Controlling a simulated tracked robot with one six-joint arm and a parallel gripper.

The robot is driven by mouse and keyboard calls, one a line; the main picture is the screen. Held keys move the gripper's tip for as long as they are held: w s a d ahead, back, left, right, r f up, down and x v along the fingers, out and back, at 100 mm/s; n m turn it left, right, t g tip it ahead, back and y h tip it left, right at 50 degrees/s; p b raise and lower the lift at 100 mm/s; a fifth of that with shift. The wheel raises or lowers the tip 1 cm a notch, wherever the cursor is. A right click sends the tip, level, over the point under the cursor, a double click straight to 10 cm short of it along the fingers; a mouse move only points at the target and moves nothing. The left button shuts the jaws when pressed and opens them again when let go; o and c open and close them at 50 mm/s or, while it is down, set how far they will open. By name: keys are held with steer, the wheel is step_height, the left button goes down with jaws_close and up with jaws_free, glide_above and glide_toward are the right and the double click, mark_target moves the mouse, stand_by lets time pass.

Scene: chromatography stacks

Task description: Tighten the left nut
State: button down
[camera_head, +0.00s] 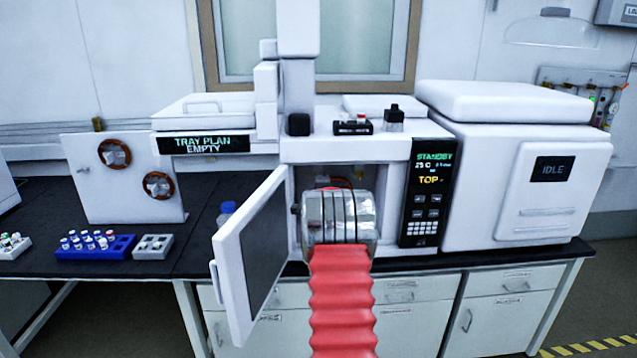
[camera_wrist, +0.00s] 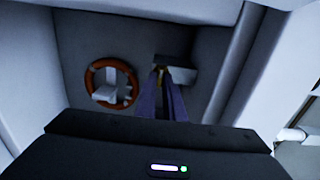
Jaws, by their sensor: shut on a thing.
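My arm reaches into the open oven compartment of the middle instrument in the head view, and it hides the gripper and the nuts there. In the wrist view my gripper (camera_wrist: 162,76) has two purple-grey fingers shut on a small brass-coloured nut (camera_wrist: 161,73) under a grey block (camera_wrist: 178,70) on the back wall. Most of the nut is hidden by the fingers. I cannot tell whether it is the left one. An orange-brown ring-shaped column (camera_wrist: 91,80) hangs to the left of the fingers, apart from them.
The oven door (camera_head: 265,250) stands open to the left of my arm. Its walls leave little room around the gripper. A display reads STANDBY (camera_head: 434,157). Blue (camera_head: 95,254) and grey (camera_head: 153,247) vial racks and a panel with two coils (camera_head: 85,180) stand on the left bench.

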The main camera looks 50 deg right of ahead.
steer(key=shift+s+d+f, duration=0.1)
steer(key=shift+s+d, duration=0.05)
steer(key=shift+s, duration=0.1)
steer(key=c, duration=2.1)
jaws_free()
steer(key=shift+o, duration=1.2)
steer(key=shift+w, duration=0.15)
steer(key=shift+a, duration=0.2)
steer(key=v, duration=1.3)
steer(key=shift+s+a, duration=0.2)
steer(key=shift+s, duration=0.1)
